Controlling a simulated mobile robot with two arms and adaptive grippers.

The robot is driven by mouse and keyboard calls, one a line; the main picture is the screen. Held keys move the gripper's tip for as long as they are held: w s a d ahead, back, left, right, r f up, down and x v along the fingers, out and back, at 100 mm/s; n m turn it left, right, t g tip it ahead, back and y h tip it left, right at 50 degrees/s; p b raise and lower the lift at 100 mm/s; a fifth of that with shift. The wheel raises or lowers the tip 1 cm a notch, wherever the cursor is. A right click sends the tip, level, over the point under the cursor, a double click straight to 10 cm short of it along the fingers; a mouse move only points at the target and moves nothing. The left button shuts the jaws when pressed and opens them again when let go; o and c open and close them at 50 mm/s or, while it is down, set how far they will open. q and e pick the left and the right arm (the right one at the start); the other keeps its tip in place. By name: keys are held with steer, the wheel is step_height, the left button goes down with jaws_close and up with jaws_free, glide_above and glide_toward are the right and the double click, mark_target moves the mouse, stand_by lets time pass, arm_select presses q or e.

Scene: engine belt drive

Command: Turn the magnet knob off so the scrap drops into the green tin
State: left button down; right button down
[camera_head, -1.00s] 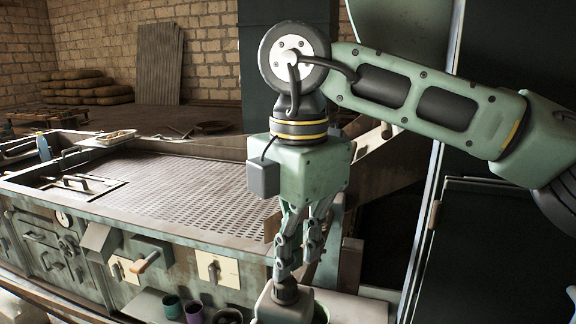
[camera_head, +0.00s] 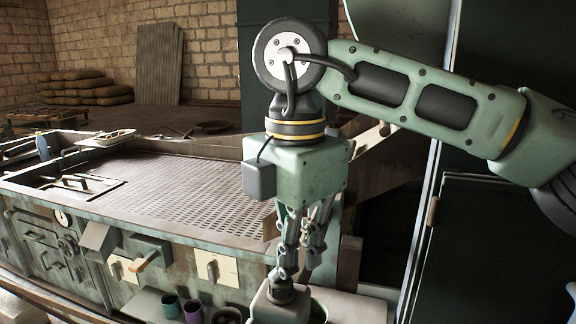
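My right gripper (camera_head: 298,270) points down from the arm that comes in from the right. Its two fingers are apart, with a gap between them. Just below the fingertips is a dark round knob (camera_head: 283,293) on top of a pale green block (camera_head: 280,309) at the bottom edge. The near finger is at or just above the knob; I cannot tell whether it touches. A green rim, perhaps the green tin (camera_head: 319,311), shows partly behind the block. The scrap is not clearly visible. My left gripper is not in view.
A perforated metal bench (camera_head: 190,185) fills the left. Its front carries switch plates (camera_head: 216,268) and a lever with a wooden handle (camera_head: 145,262). A teal cup (camera_head: 170,306) and a purple cup (camera_head: 193,311) stand on a low shelf. A tray (camera_head: 106,138) lies at the back.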

steer(key=shift+a+f, duration=0.2)
steer(key=shift+f, duration=0.05)
steer(key=shift+w+a+r, duration=0.1)
steer(key=shift+w+a, duration=0.1)
steer(key=shift+a, duration=0.25)
steer(key=shift+s+d+r, duration=0.1)
steer(key=shift+d, duration=0.1)
steer(key=shift+d+b, duration=0.1)
steer(key=shift+b, duration=0.45)
steer(key=shift+s, duration=0.1)
steer(key=shift+s+d+b, duration=0.25)
steer(key=shift+d+b, duration=0.05)
steer(key=shift+b, duration=0.4)
steer(key=shift+s, duration=0.1)
